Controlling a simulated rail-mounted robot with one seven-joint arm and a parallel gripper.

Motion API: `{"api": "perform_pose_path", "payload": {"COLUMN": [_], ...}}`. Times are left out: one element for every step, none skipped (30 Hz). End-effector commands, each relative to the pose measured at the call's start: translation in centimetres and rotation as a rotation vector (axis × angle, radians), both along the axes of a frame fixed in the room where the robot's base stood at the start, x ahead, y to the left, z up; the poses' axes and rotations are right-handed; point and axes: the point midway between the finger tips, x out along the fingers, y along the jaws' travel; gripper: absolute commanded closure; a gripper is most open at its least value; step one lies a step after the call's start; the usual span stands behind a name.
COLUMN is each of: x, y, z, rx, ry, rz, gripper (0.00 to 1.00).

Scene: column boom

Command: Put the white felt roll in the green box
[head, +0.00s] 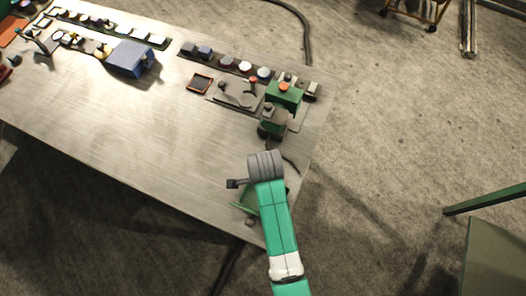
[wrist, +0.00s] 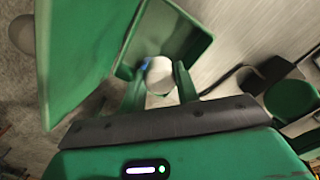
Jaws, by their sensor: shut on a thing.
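The white felt roll (wrist: 160,74) shows in the wrist view as a pale rounded end between the two green fingers of my gripper (wrist: 157,80), which is shut on it. Behind it is a green box (wrist: 208,45), open, with a large green panel (wrist: 85,45) on the left that looks like its lid or a side wall. The roll appears over or at the box's opening; I cannot tell its height. In the head view, a bit of the green box (head: 242,205) shows beside my arm at the table's near right corner. My arm hides the roll and fingers there.
The wooden table (head: 150,120) is bare across its middle. A blue box (head: 130,57) and rows of small items line the back edge.

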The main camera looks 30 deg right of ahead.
Motion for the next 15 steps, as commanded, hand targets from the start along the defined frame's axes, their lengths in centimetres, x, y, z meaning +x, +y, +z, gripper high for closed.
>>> {"api": "perform_pose_path", "payload": {"x": [-0.1, -0.1, -0.1, -0.1, -0.1, 0.0, 0.0, 0.0, 0.0, 0.0, 0.0, -0.1, -0.1, -0.1, -0.1], "y": [0.0, 0.0, 0.1, 0.1, 0.0, 0.1, 0.1, 0.1, 0.0, 0.0, 0.1, 0.1, 0.1, 0.1, 0.1], "z": [-1.4, -2.1, -2.8, -3.3, -3.6, -4.0, -4.1, -4.2, -4.2, -4.4, -4.7, -5.4, -6.0, -6.6, -7.2], "rx": [0.002, 0.002, 0.002, 0.002, 0.001, 0.001, 0.001, 0.001, 0.001, 0.001, 0.001, 0.001, 0.002, 0.001, 0.002], "ry": [0.005, 0.005, 0.004, 0.004, 0.003, 0.002, 0.002, 0.002, 0.001, 0.002, 0.002, 0.003, 0.004, 0.003, 0.004], "rz": [0.001, 0.001, 0.001, 0.002, 0.002, 0.002, 0.003, 0.003, 0.003, 0.003, 0.003, 0.003, 0.003, 0.003, 0.004], "gripper": [0.91, 0.91, 0.91, 0.91, 0.91, 0.91, 0.91, 0.91, 0.91, 0.91, 0.91, 0.91, 0.91, 0.91, 0.91]}}
